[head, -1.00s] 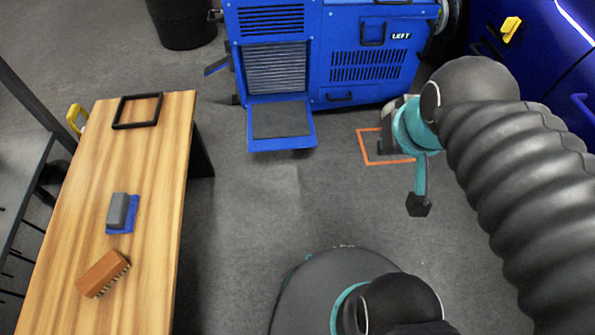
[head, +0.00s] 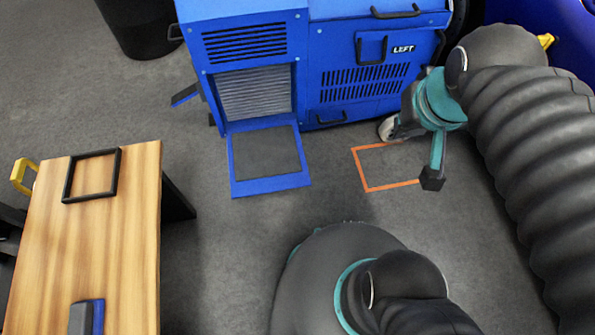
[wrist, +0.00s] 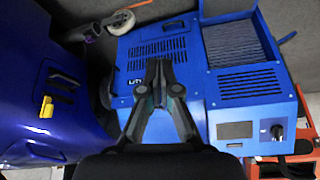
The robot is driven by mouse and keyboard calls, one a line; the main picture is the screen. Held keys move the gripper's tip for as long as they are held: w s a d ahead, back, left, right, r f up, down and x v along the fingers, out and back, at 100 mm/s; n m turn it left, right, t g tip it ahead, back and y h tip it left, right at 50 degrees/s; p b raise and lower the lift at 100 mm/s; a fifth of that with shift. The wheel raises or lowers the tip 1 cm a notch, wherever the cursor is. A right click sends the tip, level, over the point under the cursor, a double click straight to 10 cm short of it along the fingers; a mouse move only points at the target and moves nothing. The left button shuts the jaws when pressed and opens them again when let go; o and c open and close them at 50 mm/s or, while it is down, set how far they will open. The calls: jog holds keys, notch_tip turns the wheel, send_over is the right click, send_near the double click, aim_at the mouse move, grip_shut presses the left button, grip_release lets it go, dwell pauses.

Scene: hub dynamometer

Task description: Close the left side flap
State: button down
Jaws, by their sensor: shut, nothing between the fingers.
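The blue machine's side panel (head: 365,85), labelled LEFT, has louvres and a black frame-shaped handle (head: 371,48). It looks flush in the head view, with no gap that I can make out. A blue flap (head: 236,170) with a dark grey pad hangs open, folded down below the ribbed opening beside that panel. I cannot tell for sure which of these is the left side flap. My gripper (wrist: 160,85) is shut and empty in the wrist view, in front of the panel's LEFT label. Contact cannot be judged.
A wooden table (head: 130,230) stands at the left with a black frame (head: 92,176). A dark bin (head: 145,28) is behind it. A dark blue cabinet (wrist: 70,115) with a yellow handle (wrist: 46,107) stands close beside the machine. An orange outline (head: 362,172) marks clear floor.

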jog(key=w+a+f+m+g+y+b, duration=0.25)
jog(key=w+f+g, duration=0.25)
jog(key=f, duration=0.7)
jog(key=w+a+f+m+g+y+b, duration=0.25)
jog(key=w+f+g, duration=0.25)
jog(key=f, duration=0.6)
jog(key=s+a+f+m+g+y+b, duration=0.1)
jog(key=a+f+m+g+y+b, duration=0.3)
jog(key=f, duration=1)
jog(key=s+f+m+g+y, duration=0.15)
jog(key=f+y, duration=0.35)
jog(key=f, duration=0.9)
jog(key=w+a+f+m+t+y, duration=0.3)
jog(key=w+m+t+y, duration=0.2)
jog(key=t+y, duration=0.1)
jog(key=x, duration=0.9)
jog(key=shift+a+r, duration=0.2)
jog(key=shift+r, duration=0.15)
jog(key=shift+s+r+m, duration=0.1)
jog(key=shift+r+m, duration=0.05)
jog(key=shift+m, duration=0.1)
